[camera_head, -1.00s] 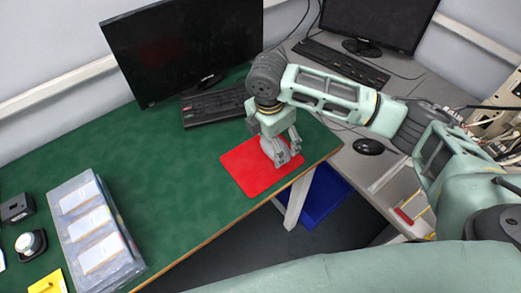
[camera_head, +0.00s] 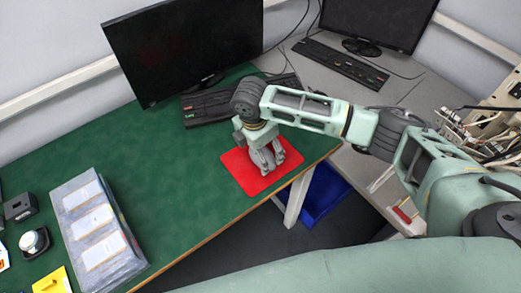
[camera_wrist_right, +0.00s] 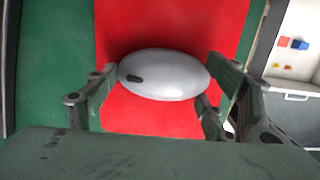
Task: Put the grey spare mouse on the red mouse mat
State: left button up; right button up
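The red mouse mat (camera_head: 238,170) lies flat on the green tabletop near its right front corner. It also fills much of the right wrist view (camera_wrist_right: 150,20). My right gripper (camera_head: 268,168) is over the mat, pointing down. In the right wrist view the grey mouse (camera_wrist_right: 165,75) lies between the fingers of the right gripper (camera_wrist_right: 163,82), which appear to touch both its ends. The mouse is over the mat; I cannot tell whether it touches it. In the head view the gripper mostly hides it. My left gripper is not in view.
A black keyboard (camera_head: 205,106) and monitor (camera_head: 185,45) stand behind the mat. A tray of pouches (camera_head: 98,228) lies on the left of the green table (camera_head: 165,185). A blue bin (camera_head: 322,195) is below the table edge. The table's middle is clear.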

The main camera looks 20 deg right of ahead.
jog(key=o, duration=0.5)
jog(key=shift+c, duration=0.2)
jog(key=shift+r, duration=0.1)
notch_tip(320, 180, up, 12)
jog(key=a+b, duration=0.1)
jog(key=shift+s+a, duration=0.15)
jog(key=shift+s, duration=0.1)
jog(key=shift+a, duration=0.1)
